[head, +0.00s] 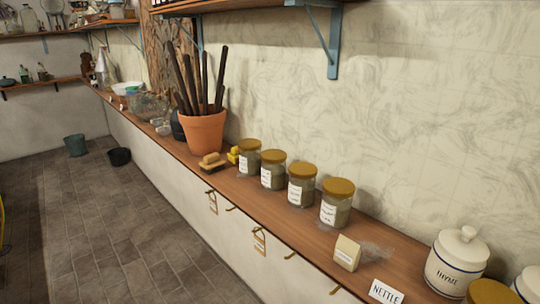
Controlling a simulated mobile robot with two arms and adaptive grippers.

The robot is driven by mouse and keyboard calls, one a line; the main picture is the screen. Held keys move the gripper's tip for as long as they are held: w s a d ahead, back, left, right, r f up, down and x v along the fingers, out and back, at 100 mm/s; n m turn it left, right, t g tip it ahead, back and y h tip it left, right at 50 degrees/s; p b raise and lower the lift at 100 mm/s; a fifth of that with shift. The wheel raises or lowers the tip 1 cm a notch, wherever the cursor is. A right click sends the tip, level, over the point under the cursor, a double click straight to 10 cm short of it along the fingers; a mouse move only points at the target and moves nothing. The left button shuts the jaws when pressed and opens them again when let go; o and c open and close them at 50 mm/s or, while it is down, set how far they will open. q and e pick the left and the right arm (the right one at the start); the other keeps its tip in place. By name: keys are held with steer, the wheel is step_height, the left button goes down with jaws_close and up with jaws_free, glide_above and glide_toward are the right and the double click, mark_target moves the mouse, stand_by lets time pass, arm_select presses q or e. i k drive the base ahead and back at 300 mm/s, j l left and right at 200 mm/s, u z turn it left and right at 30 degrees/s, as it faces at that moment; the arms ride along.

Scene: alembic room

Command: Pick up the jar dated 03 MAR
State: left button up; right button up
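Several glass jars with gold lids and white labels stand in a row on the wooden counter. From far to near they are a first jar (249,160), a second jar (272,172), a third jar (301,187) and a fourth jar (336,205). Each holds greyish-green contents. The writing on their labels is too small to read, so I cannot tell which is dated 03 MAR. Neither of my grippers is in view.
A terracotta pot (203,131) with dark sticks stands beyond the jars, with a brush (212,162) beside it. Nearer are a small paper packet (346,253), a NETTLE card (386,292) and a white canister (456,264). A shelf bracket (333,45) hangs above. The tiled floor at left is mostly clear.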

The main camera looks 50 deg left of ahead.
mark_target(250, 150)
steer(key=u, duration=1.65)
